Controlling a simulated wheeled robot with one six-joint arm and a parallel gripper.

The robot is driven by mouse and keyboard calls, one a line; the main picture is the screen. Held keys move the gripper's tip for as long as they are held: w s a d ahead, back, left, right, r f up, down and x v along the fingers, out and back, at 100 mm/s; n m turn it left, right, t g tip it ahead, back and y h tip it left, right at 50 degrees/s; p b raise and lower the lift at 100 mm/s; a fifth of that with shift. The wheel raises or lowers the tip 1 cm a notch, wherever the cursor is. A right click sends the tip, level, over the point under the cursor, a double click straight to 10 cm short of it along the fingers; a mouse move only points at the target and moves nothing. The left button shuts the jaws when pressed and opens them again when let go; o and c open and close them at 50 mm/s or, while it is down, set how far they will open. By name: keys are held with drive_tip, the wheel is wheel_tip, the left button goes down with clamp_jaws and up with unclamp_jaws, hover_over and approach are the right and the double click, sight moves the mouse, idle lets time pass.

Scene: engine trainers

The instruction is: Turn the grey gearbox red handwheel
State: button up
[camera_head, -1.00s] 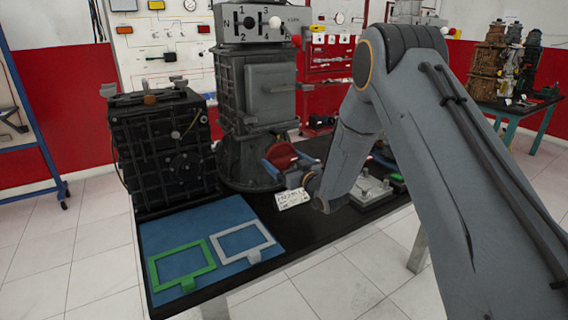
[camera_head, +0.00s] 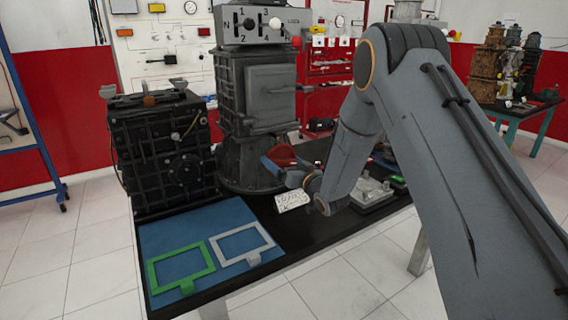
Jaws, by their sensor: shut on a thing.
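The grey gearbox (camera_head: 230,98) stands upright on the black table, with a selector box on top. Its red handwheel (camera_head: 283,154) shows low on the right side, partly hidden by my gripper. My gripper (camera_head: 280,164) reaches in from the right. Its blue fingers lie around the lower part of the handwheel and are shut on it. The exact contact is small and partly hidden.
A black gearbox (camera_head: 160,150) stands to the left. A blue mat (camera_head: 190,225) with a green frame (camera_head: 166,279) and a grey frame (camera_head: 258,257) lies in front. A white card (camera_head: 292,200) and a metal plate (camera_head: 371,194) lie near my wrist.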

drive_tip(key=o, duration=0.7)
drive_tip(key=shift+b+v, duration=0.6)
drive_tip(key=shift+v, duration=3.3)
drive_tip(key=s+d+f+m+g+h, duration=0.35)
drive_tip(key=s+d+g+h, duration=0.45)
drive_tip(key=s+d, duration=0.7)
drive_tip(key=s+d+g, duration=0.1)
drive_tip(key=s+g, duration=0.1)
drive_tip(key=s, duration=0.6)
drive_tip(key=s+d+g+h, duration=0.1)
drive_tip(key=s+d+g, duration=0.1)
drive_tip(key=s, duration=0.6)
drive_tip(key=s+d+g+h, duration=0.1)
drive_tip(key=s+g, duration=0.2)
drive_tip(key=s, duration=0.5)
drive_tip(key=shift+s+d+r+m, duration=0.2)
drive_tip(key=shift+s+d+m, duration=0.05)
drive_tip(key=shift+s+d, duration=0.1)
